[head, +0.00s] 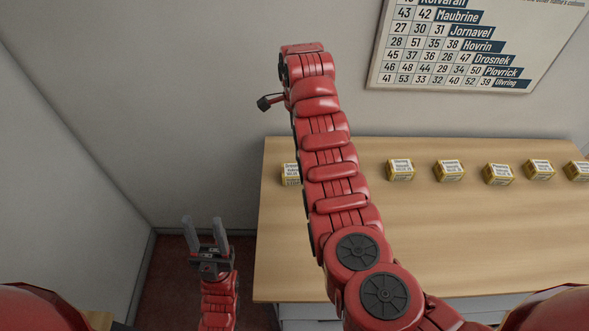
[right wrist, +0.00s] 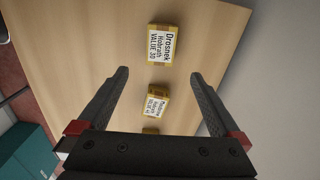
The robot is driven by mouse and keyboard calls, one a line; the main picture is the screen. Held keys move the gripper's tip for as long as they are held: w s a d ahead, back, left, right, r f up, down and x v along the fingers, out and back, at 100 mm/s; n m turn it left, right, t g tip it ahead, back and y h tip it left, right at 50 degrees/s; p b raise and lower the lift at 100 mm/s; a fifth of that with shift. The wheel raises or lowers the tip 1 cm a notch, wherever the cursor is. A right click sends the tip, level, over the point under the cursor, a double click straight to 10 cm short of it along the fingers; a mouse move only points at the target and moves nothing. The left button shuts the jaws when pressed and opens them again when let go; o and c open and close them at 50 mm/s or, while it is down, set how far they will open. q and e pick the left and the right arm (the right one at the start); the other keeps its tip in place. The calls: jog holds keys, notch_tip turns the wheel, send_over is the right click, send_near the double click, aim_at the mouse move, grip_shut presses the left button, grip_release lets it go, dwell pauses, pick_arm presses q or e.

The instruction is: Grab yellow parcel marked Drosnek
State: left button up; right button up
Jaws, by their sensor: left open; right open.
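In the right wrist view, a yellow parcel with a white label reading Drosnek (right wrist: 160,45) lies on the wooden counter, ahead of my right gripper (right wrist: 160,75). The fingers are apart with nothing gripped; the parcel is beyond the fingertips. In the head view my right arm reaches up over the counter, and its gripper cannot be made out. A yellow parcel (head: 291,173) at the counter's left end is partly hidden by that arm; its label is too small to read surely. My left gripper (head: 204,220) is open and empty, left of the counter.
Another yellow parcel (right wrist: 152,104) lies below the Drosnek one in the right wrist view. Several more parcels, one of them here (head: 400,169), stand in a row along the counter (head: 440,240). A board (head: 465,45) of numbers and names hangs behind. The counter's front is clear.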

aim_at(296, 169)
notch_tip(296, 169, down, 4)
jog(key=shift+d+r+b, duration=0.1)
jog(key=shift+b, duration=0.55)
notch_tip(296, 169, down, 5)
jog(key=shift+r+p, duration=0.1)
jog(key=shift+p, duration=0.8)
jog(key=shift+f+p, duration=0.6)
jog(key=shift+f, duration=0.05)
jog(key=shift+a+f+p, duration=0.2)
jog(key=shift+f+p, duration=0.25)
jog(key=shift+f, duration=0.4)
jog(key=shift+f+b, duration=0.45)
jog(key=shift+f, duration=0.95)
